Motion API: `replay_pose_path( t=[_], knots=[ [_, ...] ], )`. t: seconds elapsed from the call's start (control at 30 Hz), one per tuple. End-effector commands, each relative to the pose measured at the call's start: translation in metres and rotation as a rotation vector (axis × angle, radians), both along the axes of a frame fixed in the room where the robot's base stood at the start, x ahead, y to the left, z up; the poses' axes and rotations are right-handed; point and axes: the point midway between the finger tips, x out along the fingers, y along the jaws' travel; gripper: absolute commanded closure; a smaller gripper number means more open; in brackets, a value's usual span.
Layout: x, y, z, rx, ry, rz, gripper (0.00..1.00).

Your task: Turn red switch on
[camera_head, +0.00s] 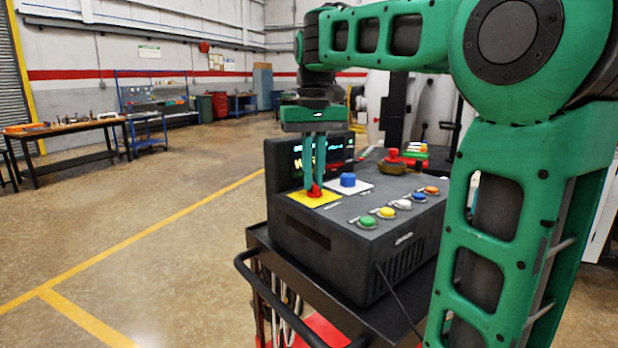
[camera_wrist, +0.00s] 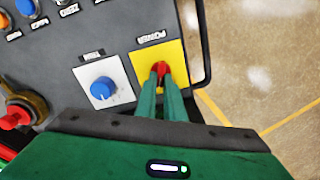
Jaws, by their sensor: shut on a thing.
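The red switch (camera_head: 314,190) sits on a yellow plate (camera_head: 300,196) at the left end of the dark control box's top. In the wrist view the red switch (camera_wrist: 160,67) shows between my fingertips, on the yellow plate (camera_wrist: 176,52) beside a label reading POWER. My gripper (camera_head: 315,184) points straight down over the box, its two green fingers close together and shut on the red switch. In the wrist view my gripper (camera_wrist: 160,76) hides the lower part of the switch, so its turned position cannot be told.
A blue knob (camera_head: 348,180) on a white plate stands right beside the red switch. Several coloured buttons (camera_head: 386,212) line the box's front edge. A red-topped handle (camera_head: 394,153) is behind. The box (camera_head: 345,240) rests on a black cart (camera_head: 262,243); a display (camera_head: 325,155) stands close behind my fingers.

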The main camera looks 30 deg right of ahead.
Motion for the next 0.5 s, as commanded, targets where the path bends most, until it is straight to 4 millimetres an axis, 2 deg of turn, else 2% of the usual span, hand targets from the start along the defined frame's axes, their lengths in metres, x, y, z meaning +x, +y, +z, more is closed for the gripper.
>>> replay_pose_path(
  t=[0.5],
  knots=[
    [0.0012,0.0002,-0.0009,-0.002,-0.001,-0.125,1.00]
  ],
)
